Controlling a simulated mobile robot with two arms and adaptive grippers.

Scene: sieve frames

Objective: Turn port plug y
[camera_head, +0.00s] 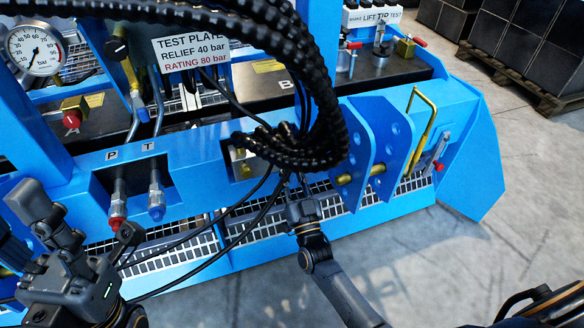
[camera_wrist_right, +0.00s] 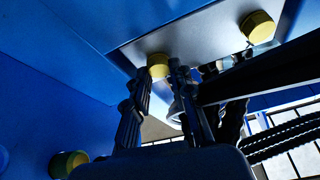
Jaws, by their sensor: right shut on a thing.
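In the right wrist view a yellow round plug (camera_wrist_right: 158,66) sits on a grey plate, between the fingertips of my right gripper (camera_wrist_right: 160,76), which is shut on it. A second yellow plug (camera_wrist_right: 257,27) is farther right on the plate. In the head view my right gripper (camera_head: 298,190) reaches up under the black hoses, which hide its fingertips and the held plug. A yellowish fitting (camera_head: 240,153) shows in a recess left of the hoses. My left gripper (camera_head: 128,278) is at the lower left with its fingers apart, empty. No letter y is readable.
A thick black hose bundle (camera_head: 330,110) hangs in front of the blue frame (camera_head: 190,175). Thin black cables cross the grating below. Red and blue couplings P (camera_head: 117,205) and T (camera_head: 155,200) stick out at left. A yellow handle (camera_head: 422,130) is right.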

